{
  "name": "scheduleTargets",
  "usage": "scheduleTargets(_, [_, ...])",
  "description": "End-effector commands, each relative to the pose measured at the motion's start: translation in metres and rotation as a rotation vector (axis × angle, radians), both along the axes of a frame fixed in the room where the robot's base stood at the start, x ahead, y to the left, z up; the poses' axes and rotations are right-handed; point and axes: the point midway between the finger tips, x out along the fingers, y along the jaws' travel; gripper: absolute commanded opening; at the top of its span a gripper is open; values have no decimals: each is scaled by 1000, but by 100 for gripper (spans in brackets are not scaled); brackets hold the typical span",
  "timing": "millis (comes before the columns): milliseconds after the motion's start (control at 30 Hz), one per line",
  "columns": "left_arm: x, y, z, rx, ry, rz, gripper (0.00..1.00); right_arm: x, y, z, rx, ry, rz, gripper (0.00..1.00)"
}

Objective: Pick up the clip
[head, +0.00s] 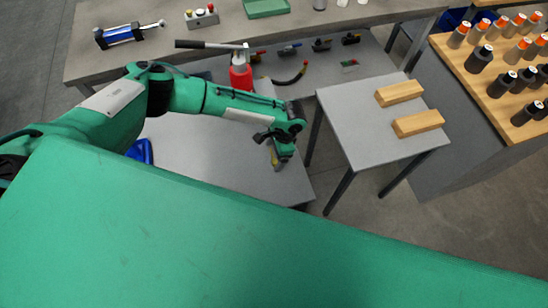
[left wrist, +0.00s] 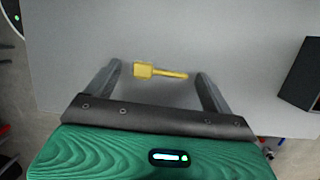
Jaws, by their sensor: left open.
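The clip (left wrist: 158,71) is a small yellow piece with a blocky left end and a thin stem to the right. In the left wrist view it lies on the grey surface between and just beyond my open left fingers. My left gripper (left wrist: 158,80) is open and empty, with a finger on each side of the clip and not visibly touching it. In the head view my left gripper (head: 275,155) points down over the grey low table (head: 190,150). A bit of yellow shows by the fingers there. My right gripper is not in view.
A dark block (left wrist: 301,75) stands right of the clip. A small table (head: 360,130) with two wooden blocks stands to the right. A workbench (head: 220,35) runs behind.

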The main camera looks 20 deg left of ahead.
Motion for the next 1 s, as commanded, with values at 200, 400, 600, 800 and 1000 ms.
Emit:
scheduleTargets(200, [0,1,-4,-1,-1,1,85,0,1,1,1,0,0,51])
scheduleTargets(400, [0,1,-4,-1,-1,1,58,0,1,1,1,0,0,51])
scheduleTargets(600, [0,1,-3,-1,-1,1,41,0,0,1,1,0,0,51])
scheduleTargets(800, [0,1,-2,-1,-1,1,41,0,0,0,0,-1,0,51])
scheduleTargets(1000, [0,1,11,-3,-1,1,41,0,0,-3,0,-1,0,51])
